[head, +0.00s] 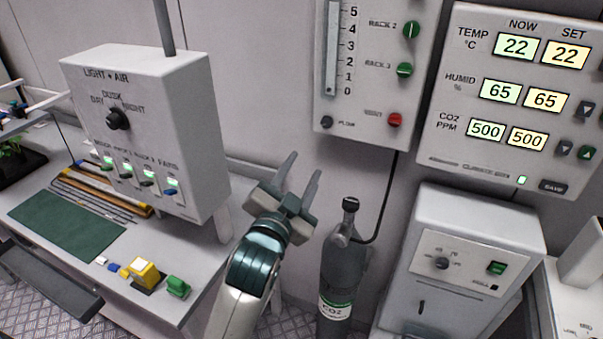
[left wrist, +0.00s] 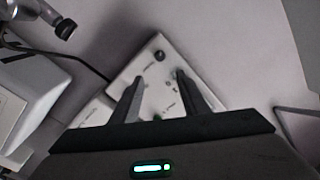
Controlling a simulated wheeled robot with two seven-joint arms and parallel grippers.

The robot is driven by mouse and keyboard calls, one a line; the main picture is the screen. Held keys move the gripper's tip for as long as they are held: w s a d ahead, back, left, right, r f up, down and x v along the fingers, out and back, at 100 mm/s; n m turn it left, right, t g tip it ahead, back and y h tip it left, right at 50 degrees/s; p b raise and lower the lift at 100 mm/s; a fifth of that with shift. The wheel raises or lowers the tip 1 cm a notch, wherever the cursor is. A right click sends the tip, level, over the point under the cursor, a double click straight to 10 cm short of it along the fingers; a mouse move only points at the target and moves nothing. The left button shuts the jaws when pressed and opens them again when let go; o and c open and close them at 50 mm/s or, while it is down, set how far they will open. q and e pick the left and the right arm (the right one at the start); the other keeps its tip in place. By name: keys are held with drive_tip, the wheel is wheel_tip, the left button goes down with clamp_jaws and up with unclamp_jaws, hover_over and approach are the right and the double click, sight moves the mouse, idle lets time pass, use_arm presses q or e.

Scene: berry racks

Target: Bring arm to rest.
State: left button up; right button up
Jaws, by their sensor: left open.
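My left gripper (head: 300,184) is raised in the middle of the head view, its two grey fingers apart with nothing between them. It is up in front of the wall, between the light and air box and the CO2 bottle. In the left wrist view the gripper (left wrist: 158,90) also shows its fingers apart and empty, with a white panel with small knobs beyond them. My right gripper is not in either view.
The light and air box (head: 150,130) stands left, over a bench (head: 165,245) with a green mat (head: 70,225). The CO2 bottle (head: 345,265) stands right of my gripper. A flow panel (head: 375,70), climate display (head: 515,90) and white cabinet (head: 460,265) are further right.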

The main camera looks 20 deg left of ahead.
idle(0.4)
use_arm(q)
drive_tip(key=s+f+n+g, duration=0.1)
drive_tip(key=s+f+g, duration=0.3)
drive_tip(key=f, duration=0.6)
drive_tip(key=s+f+n+g, duration=0.1)
drive_tip(key=s+f+g, duration=0.2)
drive_tip(key=s+f, duration=0.6)
drive_tip(key=s+a+f+n+g+h, duration=0.15)
drive_tip(key=s+f+g, duration=0.65)
drive_tip(key=s+f, duration=1)
drive_tip(key=s+f+g, duration=0.1)
drive_tip(key=s+f, duration=0.1)
drive_tip(key=f, duration=1.1)
drive_tip(key=s+f, duration=0.2)
drive_tip(key=f, duration=1.1)
drive_tip(key=s+a+f+g, duration=0.1)
drive_tip(key=s+a+f, duration=0.1)
drive_tip(key=s+f, duration=1.6)
drive_tip(key=shift+s+a+f+g, duration=0.25)
drive_tip(key=shift+a+f+g, duration=0.05)
drive_tip(key=shift+a+f, duration=0.05)
